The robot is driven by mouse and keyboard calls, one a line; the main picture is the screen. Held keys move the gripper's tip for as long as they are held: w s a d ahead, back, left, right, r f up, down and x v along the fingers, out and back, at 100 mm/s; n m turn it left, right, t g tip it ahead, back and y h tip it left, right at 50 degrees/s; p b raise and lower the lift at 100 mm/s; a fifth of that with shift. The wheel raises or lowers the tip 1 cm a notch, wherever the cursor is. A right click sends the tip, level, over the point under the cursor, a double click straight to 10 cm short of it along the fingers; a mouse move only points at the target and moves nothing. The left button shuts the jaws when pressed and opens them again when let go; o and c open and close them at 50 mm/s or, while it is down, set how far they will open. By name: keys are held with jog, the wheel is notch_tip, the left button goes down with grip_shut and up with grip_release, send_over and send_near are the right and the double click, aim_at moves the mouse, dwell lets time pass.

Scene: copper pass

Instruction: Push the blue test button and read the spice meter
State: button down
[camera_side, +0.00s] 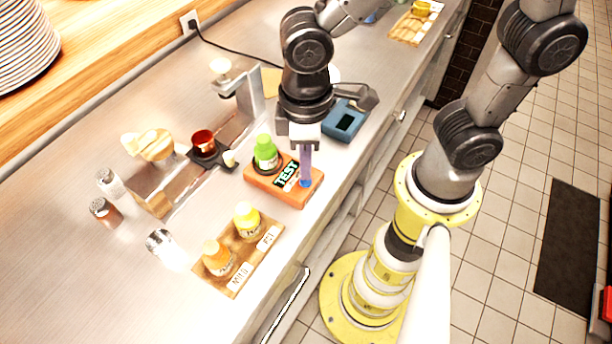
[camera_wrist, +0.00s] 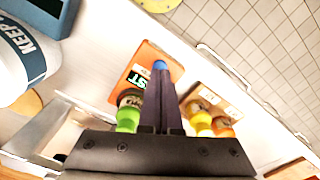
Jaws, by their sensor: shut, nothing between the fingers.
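The orange spice meter (camera_side: 262,186) lies on the steel counter, with a dark panel reading TEST in green letters (camera_side: 287,175). A green-capped bottle (camera_side: 266,155) stands on its left part. The blue button (camera_side: 305,183) is at its right end. My gripper (camera_side: 306,177) is shut and empty, pointing down with its tips at the button; whether they touch or press it I cannot tell. In the wrist view the shut fingers (camera_wrist: 161,76) end just by the blue button (camera_wrist: 160,65), and they hide part of the meter (camera_wrist: 148,54).
A wooden board (camera_side: 236,284) with MILD and HOT labels holds a yellow bottle (camera_side: 246,220) and an orange bottle (camera_side: 217,258), near the meter. A blue device with a dark screen (camera_side: 346,119) stands behind right. Shakers (camera_side: 108,182) and a red cup (camera_side: 204,142) are left.

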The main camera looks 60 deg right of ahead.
jog(key=shift+f, duration=0.2)
jog(key=shift+f, duration=0.85)
jog(key=shift+r, duration=1.05)
jog(key=shift+r, duration=2.55)
